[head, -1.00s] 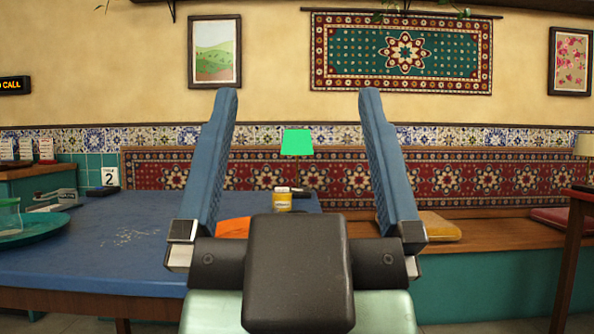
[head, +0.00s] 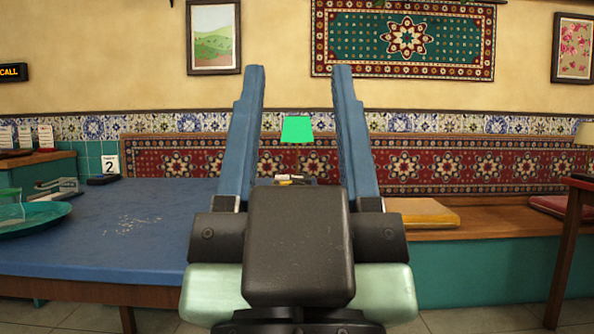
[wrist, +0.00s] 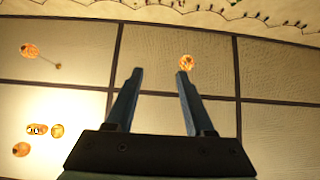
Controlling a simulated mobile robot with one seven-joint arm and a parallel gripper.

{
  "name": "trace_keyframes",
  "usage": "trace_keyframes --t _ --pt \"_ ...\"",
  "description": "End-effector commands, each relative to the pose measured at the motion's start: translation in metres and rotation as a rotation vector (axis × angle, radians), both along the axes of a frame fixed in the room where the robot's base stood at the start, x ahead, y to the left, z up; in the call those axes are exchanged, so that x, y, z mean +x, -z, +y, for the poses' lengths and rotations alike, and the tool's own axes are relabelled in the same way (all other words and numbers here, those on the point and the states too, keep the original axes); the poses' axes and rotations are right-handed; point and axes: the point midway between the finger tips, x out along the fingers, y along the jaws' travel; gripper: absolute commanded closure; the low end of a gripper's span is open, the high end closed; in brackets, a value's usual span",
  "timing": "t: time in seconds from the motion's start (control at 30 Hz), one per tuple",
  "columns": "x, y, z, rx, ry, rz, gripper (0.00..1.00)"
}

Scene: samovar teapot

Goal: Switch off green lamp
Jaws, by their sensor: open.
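The green lamp (head: 297,130) shows a bright green shade on a thin stem, straight ahead in the head view. It appears between the two blue fingers of my gripper (head: 298,75), some way beyond them. The lower part of the lamp is partly hidden behind small items and my gripper. My gripper is open and empty, fingers pointing up and forward. In the wrist view my gripper (wrist: 157,72) is also open, with nothing between its fingers; the lamp is not in that view.
A bench with a yellow cushion (head: 420,212) is at right, a dark red table (head: 570,230) at far right. The wrist view shows ceiling panels and round orange lights (wrist: 186,62).

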Motion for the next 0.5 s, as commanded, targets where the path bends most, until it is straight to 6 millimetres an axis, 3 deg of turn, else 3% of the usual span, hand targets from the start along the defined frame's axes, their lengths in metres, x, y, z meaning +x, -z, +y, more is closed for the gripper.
trace_keyframes --t 0.03,0.27,0.5 --pt "0.000 -0.017 0.000 0.000 0.000 0.000 0.58" --pt "0.000 -0.086 0.000 0.000 0.000 -0.001 0.99" --pt "0.000 -0.170 0.000 -0.001 -0.001 -0.001 1.00"
